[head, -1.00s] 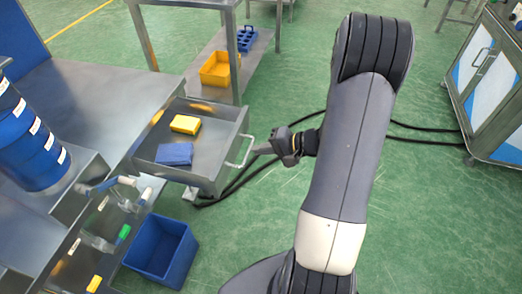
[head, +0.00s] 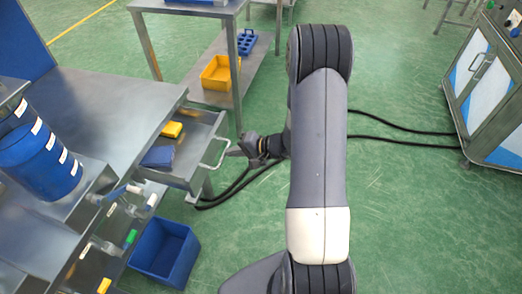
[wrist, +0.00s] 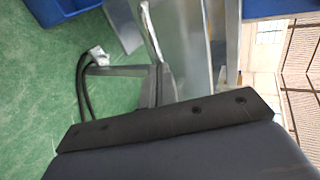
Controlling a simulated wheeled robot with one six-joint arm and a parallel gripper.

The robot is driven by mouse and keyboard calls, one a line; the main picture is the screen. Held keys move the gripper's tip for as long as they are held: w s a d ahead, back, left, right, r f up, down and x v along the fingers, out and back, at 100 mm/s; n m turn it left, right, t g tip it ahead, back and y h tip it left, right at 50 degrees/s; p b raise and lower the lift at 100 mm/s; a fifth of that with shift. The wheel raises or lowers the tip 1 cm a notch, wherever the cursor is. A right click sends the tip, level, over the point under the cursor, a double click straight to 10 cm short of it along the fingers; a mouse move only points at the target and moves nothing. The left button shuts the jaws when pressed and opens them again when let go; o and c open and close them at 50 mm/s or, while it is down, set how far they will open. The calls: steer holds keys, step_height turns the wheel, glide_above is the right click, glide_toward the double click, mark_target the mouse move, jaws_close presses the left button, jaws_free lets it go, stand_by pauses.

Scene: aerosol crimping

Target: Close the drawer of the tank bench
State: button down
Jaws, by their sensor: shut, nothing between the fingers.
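The tank bench (head: 110,100) is grey metal at the left of the head view. Its drawer (head: 195,150) stands partly open toward the right, with a yellow block (head: 172,130) and a folded blue cloth (head: 158,156) inside. The drawer's pale bar handle (head: 214,154) is on its front. My gripper (head: 233,152) is shut and empty, its tips at the handle; I cannot tell whether they touch it. In the wrist view, the dark gripper body (wrist: 165,122) fills the lower part, and the curved metal handle (wrist: 153,40) shows just above it.
A blue drum (head: 38,155) stands on the bench. A blue bin (head: 163,250) is on the floor below. A rack behind holds a yellow bin (head: 220,73) on its shelf. Black cables (head: 400,127) cross the floor.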

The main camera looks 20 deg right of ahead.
steer(key=p, duration=0.5)
glide_toward(189, 150)
steer(key=w+a, duration=0.2)
steer(key=a, duration=0.1)
steer(key=w+a, duration=0.3)
steer(key=shift+w+a, duration=0.4)
steer(key=shift+w, duration=0.05)
steer(key=shift+r, duration=0.1)
